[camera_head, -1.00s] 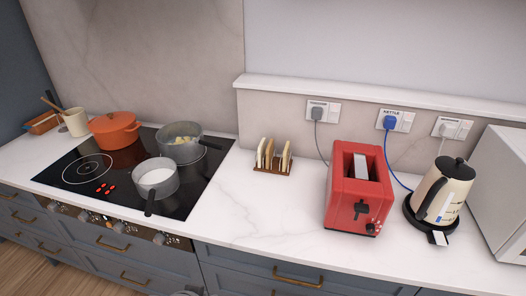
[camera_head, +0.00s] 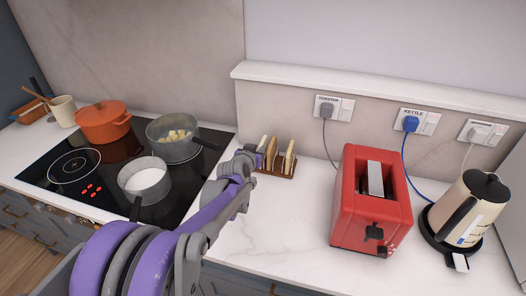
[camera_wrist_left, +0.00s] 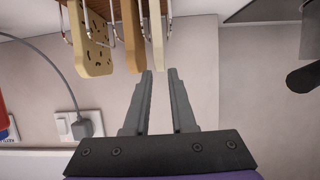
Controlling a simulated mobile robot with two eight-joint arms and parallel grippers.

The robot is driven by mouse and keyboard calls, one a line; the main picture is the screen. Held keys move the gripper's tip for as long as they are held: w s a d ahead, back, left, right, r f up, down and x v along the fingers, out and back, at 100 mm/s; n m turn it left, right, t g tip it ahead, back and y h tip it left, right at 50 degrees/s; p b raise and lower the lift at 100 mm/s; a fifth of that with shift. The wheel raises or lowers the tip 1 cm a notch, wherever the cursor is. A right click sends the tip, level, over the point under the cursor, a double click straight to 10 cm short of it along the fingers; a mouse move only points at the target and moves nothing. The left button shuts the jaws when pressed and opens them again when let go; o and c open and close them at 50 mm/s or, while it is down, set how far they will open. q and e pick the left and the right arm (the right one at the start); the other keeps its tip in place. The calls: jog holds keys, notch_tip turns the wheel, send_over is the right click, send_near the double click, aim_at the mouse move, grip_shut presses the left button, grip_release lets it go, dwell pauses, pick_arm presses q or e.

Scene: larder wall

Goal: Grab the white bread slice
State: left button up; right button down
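A wooden rack (camera_head: 283,174) on the counter holds upright bread slices. The palest, white slice (camera_head: 263,143) is at the rack's left end, partly hidden by my gripper. In the left wrist view, the white slice (camera_wrist_left: 157,35) is the rightmost. Beside it are a tan slice (camera_wrist_left: 132,40) and a seeded slice (camera_wrist_left: 90,42). My left gripper (camera_head: 258,158) is at the rack's left end. In the left wrist view, the gripper (camera_wrist_left: 160,72) is open, its fingertips near the white slice's edge, with nothing held. My right gripper is not in view.
A red toaster (camera_head: 370,210) and a kettle (camera_head: 470,212) stand right of the rack. The hob on the left bears a saucepan (camera_head: 145,182), a grey pot (camera_head: 172,140) and an orange pot (camera_head: 102,122). The counter before the rack is clear.

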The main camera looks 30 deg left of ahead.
aim_at(262, 143)
pick_arm(q)
jog(key=x, duration=0.7)
jog(key=shift+r+p, duration=0.25)
jog(key=shift+p, duration=0.1)
grip_shut()
